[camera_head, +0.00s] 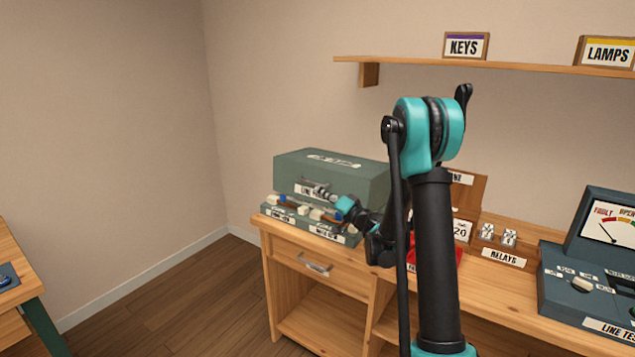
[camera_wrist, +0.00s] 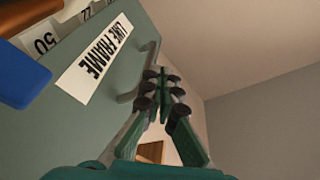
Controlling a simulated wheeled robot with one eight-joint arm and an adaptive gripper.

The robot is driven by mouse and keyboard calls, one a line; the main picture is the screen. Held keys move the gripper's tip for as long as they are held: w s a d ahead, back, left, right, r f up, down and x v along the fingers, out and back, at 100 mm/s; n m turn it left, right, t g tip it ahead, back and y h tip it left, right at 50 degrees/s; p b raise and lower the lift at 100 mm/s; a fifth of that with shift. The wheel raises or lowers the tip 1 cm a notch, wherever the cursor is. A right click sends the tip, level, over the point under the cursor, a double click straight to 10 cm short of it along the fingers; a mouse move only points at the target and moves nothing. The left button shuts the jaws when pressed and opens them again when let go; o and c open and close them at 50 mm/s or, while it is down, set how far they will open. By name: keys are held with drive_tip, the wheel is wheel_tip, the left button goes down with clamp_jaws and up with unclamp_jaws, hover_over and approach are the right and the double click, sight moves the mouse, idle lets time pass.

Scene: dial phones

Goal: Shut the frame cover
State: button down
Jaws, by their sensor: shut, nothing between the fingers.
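The grey-green frame cover (camera_head: 345,172) stands raised above its base (camera_head: 335,235) at the left end of the wooden desk. Small coloured parts show in the gap between them. My gripper (camera_head: 331,195) is shut and empty in front of the cover, by its label and handle. In the wrist view the cover (camera_wrist: 100,110) carries a "LINE FRAME" label and a bar handle (camera_wrist: 134,90). My shut fingers (camera_wrist: 163,74) are close beside that handle; I cannot tell whether they touch it. My arm hides part of the base's right side.
A red item (camera_head: 447,258), a relays holder (camera_head: 503,254) and a line tester (camera_head: 590,283) stand to the right on the desk (camera_head: 284,237). A shelf (camera_head: 420,65) with signs is above. The floor at left is clear.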

wheel_tip(320, 180, up, 15)
drive_tip(key=w+d+n+g+h, duration=0.1)
drive_tip(key=d+n+g+h, duration=0.2)
drive_tip(key=n+g+h, duration=0.55)
drive_tip(key=w+a+f+n, duration=0.1)
drive_tip(key=a+f, duration=0.1)
drive_tip(key=w+a+f+n+y, duration=0.1)
drive_tip(key=w+f+n, duration=0.1)
drive_tip(key=w+a+f+n+y, duration=0.1)
drive_tip(key=a+f+n, duration=0.1)
drive_tip(key=shift+w+a+f+g+y, duration=0.15)
drive_tip(key=shift+a+f+g+y, duration=0.1)
drive_tip(key=shift+a+g, duration=0.1)
drive_tip(key=f, duration=0.3)
drive_tip(key=shift+w+f, duration=0.15)
drive_tip(key=shift+w, duration=0.1)
drive_tip(key=shift+f, duration=0.6)
drive_tip(key=shift+n+t, duration=0.25)
drive_tip(key=shift+t, duration=0.35)
drive_tip(key=shift+s+a+f, duration=0.2)
drive_tip(key=shift+s+f, duration=0.1)
drive_tip(key=shift+f, duration=0.4)
drive_tip(key=shift+s+a+f, duration=0.15)
drive_tip(key=shift+s+f, duration=0.15)
drive_tip(key=shift+f, duration=0.4)
drive_tip(key=shift+s+a+f, duration=0.2)
drive_tip(key=shift+s+f, duration=0.1)
drive_tip(key=shift+f, duration=0.4)
